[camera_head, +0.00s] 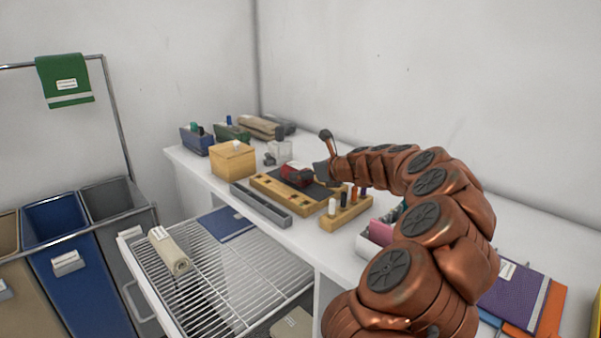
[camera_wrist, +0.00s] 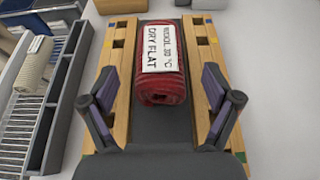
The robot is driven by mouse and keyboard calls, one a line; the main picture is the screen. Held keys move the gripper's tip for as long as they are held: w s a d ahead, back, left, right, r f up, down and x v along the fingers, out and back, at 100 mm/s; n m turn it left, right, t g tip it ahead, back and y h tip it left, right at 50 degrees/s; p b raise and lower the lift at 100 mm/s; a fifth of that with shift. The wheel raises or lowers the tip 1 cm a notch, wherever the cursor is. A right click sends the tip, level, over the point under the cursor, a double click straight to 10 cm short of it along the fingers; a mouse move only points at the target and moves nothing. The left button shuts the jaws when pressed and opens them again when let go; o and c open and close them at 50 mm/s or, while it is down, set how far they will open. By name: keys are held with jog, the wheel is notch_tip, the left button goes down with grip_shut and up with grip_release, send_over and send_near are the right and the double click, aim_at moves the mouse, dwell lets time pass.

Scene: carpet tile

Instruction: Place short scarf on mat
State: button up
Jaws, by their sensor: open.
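A red rolled scarf (camera_wrist: 162,68) with a white label reading "WOOL 30 °C DRY FLAT" lies between two wooden rails in the wrist view. In the head view the red roll (camera_head: 296,174) is on the counter, partly hidden by my arm's end. A dark, flat, mat-like surface (camera_head: 318,190) lies under and beside it. My gripper (camera_wrist: 166,92) is open, its two purple-padded fingers apart on either side of the roll's near end. I see no finger touching the roll. A beige roll (camera_head: 168,250) and a flat blue piece (camera_head: 226,223) lie on the wire drawer.
A grey slotted tray (camera_head: 260,205) lies left of the wooden rails. A wooden block with pegs (camera_head: 346,212) stands nearby. A yellow box (camera_head: 233,159) is farther back. A green cloth (camera_head: 65,80) hangs on a rail above several bins. Purple folded material (camera_head: 517,290) lies at right.

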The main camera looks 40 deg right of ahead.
jog(key=v, duration=0.9)
jog(key=w+a+f+n+g+y, duration=0.1)
jog(key=w+a+n+g+y, duration=0.15)
jog(key=a+n, duration=0.8)
jog(key=w+a+f+n+g+y, duration=0.1)
jog(key=a+n+g+y, duration=0.15)
jog(key=a, duration=1.45)
jog(key=s+a+f+n+g, duration=0.35)
jog(key=s+a+n, duration=0.3)
jog(key=a, duration=0.55)
jog(key=s+a+f+n+g, duration=0.3)
jog(key=s+a+f+n, duration=0.25)
jog(key=s+n, duration=0.2)
jog(key=s+f+n+g+h, duration=0.2)
jog(key=s+n, duration=0.2)
jog(key=s, duration=0.5)
jog(key=s+d+f+n+g+h, duration=0.1)
jog(key=s+f+n+g+h, duration=0.1)
jog(key=s+n, duration=0.3)
jog(key=s, duration=0.4)
jog(key=shift+d+f+h, duration=0.15)
jog(key=shift+h, duration=0.25)
